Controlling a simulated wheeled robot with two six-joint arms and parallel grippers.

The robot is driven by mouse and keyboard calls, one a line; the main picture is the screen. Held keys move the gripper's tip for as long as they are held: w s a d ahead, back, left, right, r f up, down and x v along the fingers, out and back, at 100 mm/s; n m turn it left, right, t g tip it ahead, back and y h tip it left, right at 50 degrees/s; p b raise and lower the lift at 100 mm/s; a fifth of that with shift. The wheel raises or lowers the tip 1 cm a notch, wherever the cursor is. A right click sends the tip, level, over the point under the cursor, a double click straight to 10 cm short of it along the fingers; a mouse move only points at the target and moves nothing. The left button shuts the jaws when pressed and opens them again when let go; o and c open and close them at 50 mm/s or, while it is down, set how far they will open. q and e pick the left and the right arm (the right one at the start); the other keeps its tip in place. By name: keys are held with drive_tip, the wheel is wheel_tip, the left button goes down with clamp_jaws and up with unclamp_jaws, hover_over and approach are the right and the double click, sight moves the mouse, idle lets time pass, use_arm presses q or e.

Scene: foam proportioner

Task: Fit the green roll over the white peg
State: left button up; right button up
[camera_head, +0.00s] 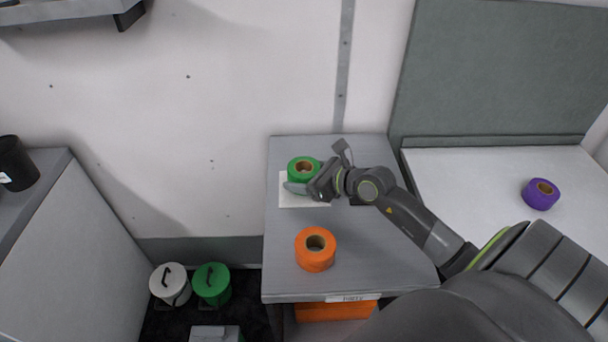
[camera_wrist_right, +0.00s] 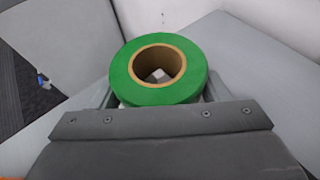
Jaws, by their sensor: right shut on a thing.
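The green roll (camera_head: 303,170) is at the back of the grey table, over a white square plate (camera_head: 290,198). My right gripper (camera_head: 304,184) is shut on the roll from its front right side. In the right wrist view the green roll (camera_wrist_right: 158,75) sits between the fingers, its brown core facing the camera. A small pale shape shows through the core's hole; I cannot tell whether it is the white peg. No peg stands out clearly in the head view. Whether the roll touches the plate is unclear. My left gripper is not in view.
An orange roll (camera_head: 315,250) stands near the front of the grey table (camera_head: 390,265). A purple roll (camera_head: 540,194) is on the white surface at the right. A white canister (camera_head: 170,284) and a green canister (camera_head: 211,284) stand low at the left. The wall is behind.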

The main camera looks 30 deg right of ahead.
drive_tip(key=shift+p, duration=0.3)
idle(0.7)
drive_tip(key=shift+f+b, duration=0.55)
drive_tip(key=shift+f, duration=0.15)
idle(0.3)
drive_tip(key=o, duration=0.8)
drive_tip(key=shift+r, duration=0.1)
drive_tip(key=shift+c, duration=0.2)
drive_tip(key=shift+p+v, duration=1.7)
drive_tip(key=shift+v, duration=1.15)
drive_tip(key=shift+p+v, duration=1.1)
drive_tip(key=shift+v, duration=1.6)
